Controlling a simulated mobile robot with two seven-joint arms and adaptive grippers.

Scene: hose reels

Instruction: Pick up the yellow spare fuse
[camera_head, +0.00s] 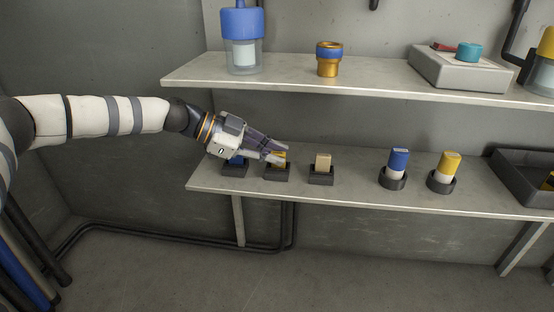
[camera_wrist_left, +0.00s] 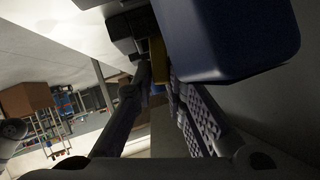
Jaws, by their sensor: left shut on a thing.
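The yellow spare fuse (camera_head: 280,155) is at the second small black holder (camera_head: 277,175) from the left on the lower shelf. My left gripper (camera_head: 276,152) reaches it from the left and is shut on it. The fingers cover much of the fuse, and I cannot tell whether it still sits in the holder. In the left wrist view the yellow fuse (camera_wrist_left: 157,58) shows as a narrow strip between the fingers (camera_wrist_left: 158,88). My right gripper is in neither view.
A blue fuse (camera_head: 236,160) stands left, under my gripper; it looms close in the wrist view (camera_wrist_left: 228,40). A tan fuse (camera_head: 323,160) stands right. Further right are a blue-topped cylinder (camera_head: 399,160), a yellow-topped cylinder (camera_head: 450,162) and a dark tray (camera_head: 515,178). The upper shelf (camera_head: 290,77) hangs above.

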